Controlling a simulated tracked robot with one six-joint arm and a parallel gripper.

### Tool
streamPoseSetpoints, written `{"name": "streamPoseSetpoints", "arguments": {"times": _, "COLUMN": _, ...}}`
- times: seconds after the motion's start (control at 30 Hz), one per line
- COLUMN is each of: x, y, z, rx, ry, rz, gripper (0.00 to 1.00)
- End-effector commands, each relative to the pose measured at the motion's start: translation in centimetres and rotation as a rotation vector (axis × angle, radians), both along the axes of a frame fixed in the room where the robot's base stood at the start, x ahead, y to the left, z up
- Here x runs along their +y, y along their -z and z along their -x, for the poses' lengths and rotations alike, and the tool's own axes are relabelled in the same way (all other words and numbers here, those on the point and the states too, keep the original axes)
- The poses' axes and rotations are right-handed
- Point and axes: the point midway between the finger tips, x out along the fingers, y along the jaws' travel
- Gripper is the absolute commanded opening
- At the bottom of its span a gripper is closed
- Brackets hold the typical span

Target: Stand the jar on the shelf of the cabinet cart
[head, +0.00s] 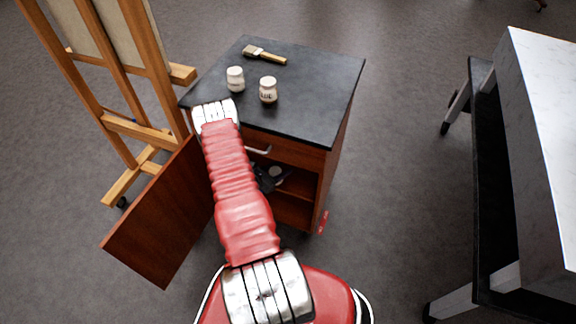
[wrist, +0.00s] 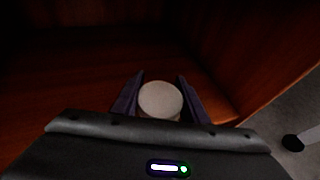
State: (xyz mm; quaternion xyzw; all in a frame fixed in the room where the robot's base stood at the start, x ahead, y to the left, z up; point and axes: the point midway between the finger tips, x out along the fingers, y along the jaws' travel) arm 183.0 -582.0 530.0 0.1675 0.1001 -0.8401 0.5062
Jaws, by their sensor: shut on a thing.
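The cabinet cart (head: 318,105) has a dark top and reddish wood sides, and its door (head: 160,215) stands open to the left. My gripper (head: 268,179) is inside the opening, partly hidden by my arm. In the wrist view my gripper (wrist: 160,80) is shut on a jar (wrist: 160,98), with one dark finger on each side and its pale round lid facing the camera. The jar (head: 276,173) shows as a small pale spot in the head view. The shelf (head: 300,186) is in the opening; I cannot tell whether the jar touches it.
Two pale jars (head: 235,78) (head: 268,90) and a brush (head: 264,54) are on the cart top. A drawer with a handle (head: 258,150) is above the opening. A wooden easel (head: 130,90) stands left, a marble-topped table (head: 545,130) right. Floor between is clear.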

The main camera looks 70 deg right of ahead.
Motion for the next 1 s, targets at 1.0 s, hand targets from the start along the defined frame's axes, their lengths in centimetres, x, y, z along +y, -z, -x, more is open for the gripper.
{"name": "streamPoseSetpoints", "arguments": {"times": 1.0, "x": -3.5, "y": 1.5, "z": 1.8, "rx": 0.001, "ry": 0.0, "rz": 0.0, "gripper": 0.13}}
